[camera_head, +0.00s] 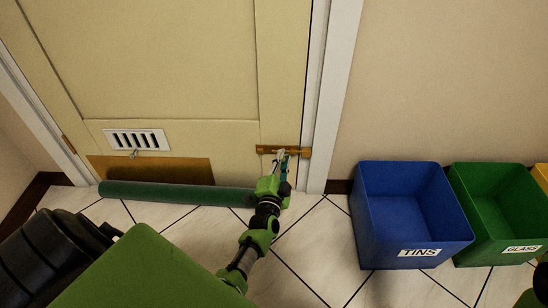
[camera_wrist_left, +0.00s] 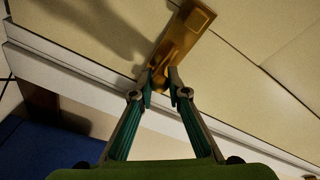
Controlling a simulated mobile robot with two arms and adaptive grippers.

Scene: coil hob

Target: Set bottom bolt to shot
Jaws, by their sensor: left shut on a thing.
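The brass bottom bolt (camera_head: 265,149) lies level across the low right edge of the cream door (camera_head: 160,60), its right end reaching the white door frame. It also shows in the left wrist view (camera_wrist_left: 194,24), with its plate running up and right from the fingers. My left gripper (camera_head: 281,156) reaches up to it from below. In the left wrist view my left gripper (camera_wrist_left: 164,80) has its fingertips shut on the bolt's knob. The fingers partly hide the bolt's frame end, so I cannot tell how far the bar goes in. My right gripper does not show.
A green draught roll (camera_head: 170,193) lies along the door's foot. A blue TINS bin (camera_head: 405,225) and a green GLASS bin (camera_head: 500,215) stand to the right on the tiled floor. The door carries a white vent (camera_head: 137,140). Bare tiles lie between my arm and the bins.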

